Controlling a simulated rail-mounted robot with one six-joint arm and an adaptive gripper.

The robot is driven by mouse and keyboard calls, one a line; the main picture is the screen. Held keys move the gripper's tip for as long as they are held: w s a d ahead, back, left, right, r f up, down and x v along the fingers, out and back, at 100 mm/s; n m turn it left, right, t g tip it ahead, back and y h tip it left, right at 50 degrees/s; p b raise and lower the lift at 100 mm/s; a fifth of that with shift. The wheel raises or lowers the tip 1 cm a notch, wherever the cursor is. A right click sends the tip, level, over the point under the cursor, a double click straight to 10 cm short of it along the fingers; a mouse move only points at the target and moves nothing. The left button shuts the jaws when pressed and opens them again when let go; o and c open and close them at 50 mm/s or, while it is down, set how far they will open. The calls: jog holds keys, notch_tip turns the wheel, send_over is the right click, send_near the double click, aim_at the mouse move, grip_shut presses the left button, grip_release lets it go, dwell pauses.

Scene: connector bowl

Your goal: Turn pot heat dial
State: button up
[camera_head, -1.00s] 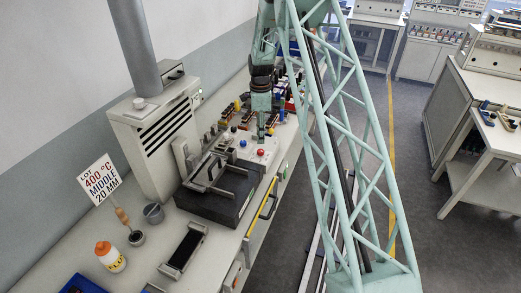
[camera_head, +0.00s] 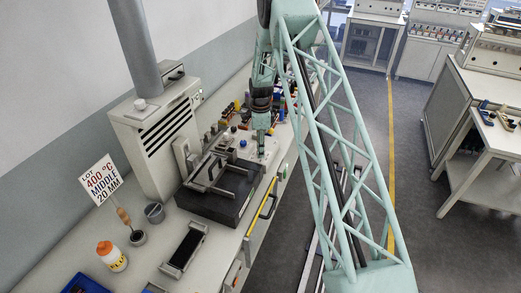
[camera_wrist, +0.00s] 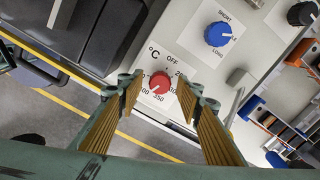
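The red heat dial (camera_wrist: 160,83) sits on a white panel marked °C, with OFF above it and numbers including 350 around it. In the wrist view it shows between the two fingertips of my gripper (camera_wrist: 161,90). The fingers are open, with a gap on each side of the dial; I cannot tell how far they are above it. In the head view my gripper (camera_head: 262,143) points down at the dial panel and the red dial is hidden. A sign (camera_head: 101,180) reads "LOT 400 °C MIDDLE 20 MM".
A blue dial (camera_wrist: 218,34) marked SHORT and LONG is beside the red one, with a black dial (camera_wrist: 302,13) farther right. The dark pot unit (camera_head: 213,203) adjoins the panel. A flux bottle (camera_head: 111,256) and black tray (camera_head: 186,248) stand on the near bench.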

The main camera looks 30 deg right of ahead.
dwell(0.3)
jog(key=c, duration=0.9)
